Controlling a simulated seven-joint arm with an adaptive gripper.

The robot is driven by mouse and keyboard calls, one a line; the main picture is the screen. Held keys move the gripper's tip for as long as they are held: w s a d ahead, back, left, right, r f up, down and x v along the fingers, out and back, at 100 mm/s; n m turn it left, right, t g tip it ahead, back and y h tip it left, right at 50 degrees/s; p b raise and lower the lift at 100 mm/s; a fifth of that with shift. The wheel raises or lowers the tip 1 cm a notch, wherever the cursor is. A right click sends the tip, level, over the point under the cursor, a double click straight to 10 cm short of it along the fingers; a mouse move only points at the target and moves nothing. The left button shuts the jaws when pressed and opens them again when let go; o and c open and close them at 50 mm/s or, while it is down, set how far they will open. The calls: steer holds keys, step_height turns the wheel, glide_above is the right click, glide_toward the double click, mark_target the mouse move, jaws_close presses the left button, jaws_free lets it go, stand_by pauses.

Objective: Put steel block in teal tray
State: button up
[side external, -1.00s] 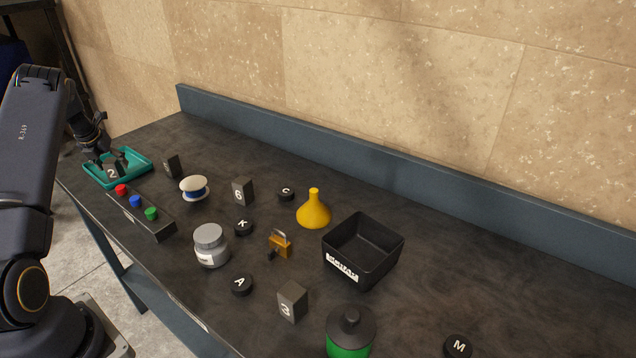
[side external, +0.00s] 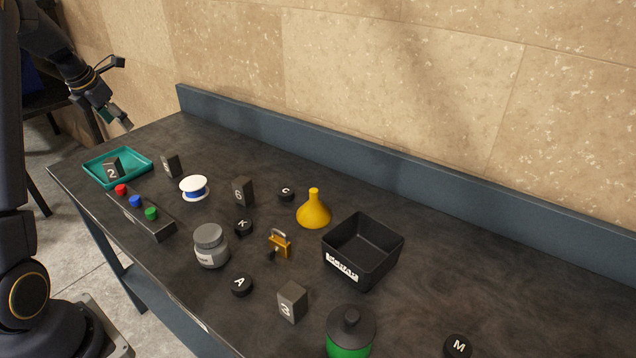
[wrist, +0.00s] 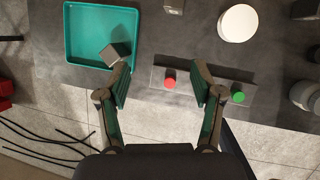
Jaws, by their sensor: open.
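The teal tray (side external: 136,162) lies at the far left end of the bench. A dark grey block marked 2 (side external: 112,169) sits inside it, near the front edge. In the wrist view the tray (wrist: 90,25) is at the upper left, with the block (wrist: 115,52) in its lower right corner. My gripper (side external: 121,119) is above and behind the tray, clear of the block. In the wrist view my gripper (wrist: 160,78) is open with nothing between the fingers; the left fingertip appears just below the block.
A button box (side external: 157,225) with red, blue and green buttons stands in front of the tray. Another block (side external: 171,165) and a spool (side external: 194,188) stand to its right. A jar (side external: 210,245), padlock (side external: 280,243), yellow funnel (side external: 314,210) and black bin (side external: 373,245) stand further right.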

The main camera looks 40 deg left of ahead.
steer(key=d+r+m+t+h, duration=0.1)
steer(key=d+r+m, duration=0.3)
steer(key=d+m, duration=0.7)
steer(key=d+r+m+h, duration=0.1)
steer(key=d+r+m, duration=0.45)
steer(key=d, duration=0.85)
steer(key=s+d+f+m, duration=0.4)
steer(key=s+d+m, duration=0.9)
steer(key=m, duration=0.8)
steer(key=d, duration=0.2)
steer(key=shift+s+d+f+m, duration=0.15)
steer(key=shift+s+d+m, duration=0.1)
steer(key=shift+d+m, duration=0.1)
